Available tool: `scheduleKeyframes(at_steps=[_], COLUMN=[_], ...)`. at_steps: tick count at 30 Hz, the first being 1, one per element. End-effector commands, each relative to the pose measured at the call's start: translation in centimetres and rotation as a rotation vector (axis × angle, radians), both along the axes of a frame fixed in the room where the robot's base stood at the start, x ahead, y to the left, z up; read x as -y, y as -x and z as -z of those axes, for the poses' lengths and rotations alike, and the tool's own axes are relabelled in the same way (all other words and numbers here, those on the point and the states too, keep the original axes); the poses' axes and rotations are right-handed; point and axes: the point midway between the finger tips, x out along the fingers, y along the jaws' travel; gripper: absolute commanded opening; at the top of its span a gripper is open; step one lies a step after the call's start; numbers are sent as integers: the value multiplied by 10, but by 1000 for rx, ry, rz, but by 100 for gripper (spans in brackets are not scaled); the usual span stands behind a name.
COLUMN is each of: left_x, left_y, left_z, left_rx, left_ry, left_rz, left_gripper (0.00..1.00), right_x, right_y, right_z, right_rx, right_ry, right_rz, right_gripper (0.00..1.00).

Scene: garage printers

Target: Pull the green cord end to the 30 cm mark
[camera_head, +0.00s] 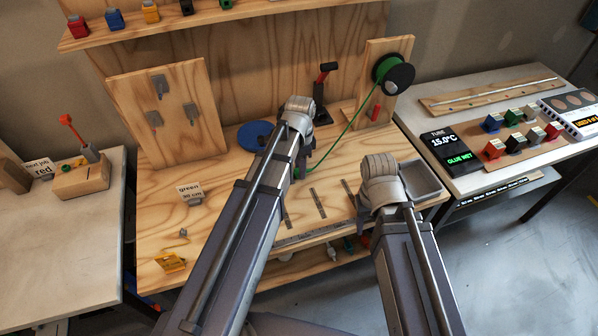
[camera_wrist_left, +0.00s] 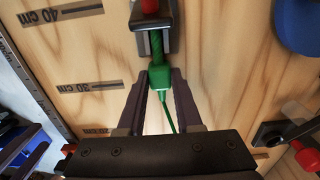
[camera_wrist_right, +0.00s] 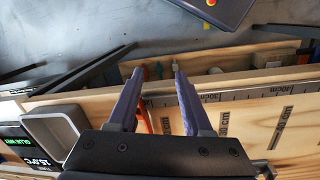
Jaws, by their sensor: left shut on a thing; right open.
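My left gripper (camera_wrist_left: 158,78) is shut on the green cord end (camera_wrist_left: 158,72). In the left wrist view its ribbed tip reaches into a dark holder (camera_wrist_left: 137,43) with a red top. The fingers are roughly level with the 30 cm mark (camera_wrist_left: 91,86); the 40 cm mark (camera_wrist_left: 62,14) is farther up. The thin green cord (camera_head: 345,132) runs taut in the head view to the reel (camera_head: 397,76) on an upright board. My left arm partly hides the cord end there. My right gripper (camera_wrist_right: 158,75) is open and empty near the bench's front edge.
A card (camera_head: 190,192) reading green stands on the bench. A blue disc (camera_head: 256,135) and a red-handled tool (camera_head: 322,92) are behind my left gripper. A grey tray (camera_head: 421,178) is beside my right wrist.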

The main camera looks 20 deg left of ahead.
Motion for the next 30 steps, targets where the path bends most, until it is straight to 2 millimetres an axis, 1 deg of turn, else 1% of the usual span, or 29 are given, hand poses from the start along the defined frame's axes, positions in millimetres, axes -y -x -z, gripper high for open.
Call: scheduleKeyframes(at_steps=[5, 24, 30], left_x=[0, 0, 0], left_y=[0, 0, 0], left_z=[-3, -34, -35], left_rx=[0, 0, 0], left_ry=[0, 0, 0], left_rz=[0, 0, 0], left_gripper=[0, 0, 0], right_x=[0, 0, 0], right_y=[0, 0, 0], right_z=[-3, -34, -35], right_rx=[0, 0, 0], right_ry=[0, 0, 0], right_rz=[0, 0, 0], right_gripper=[50, 50, 50])
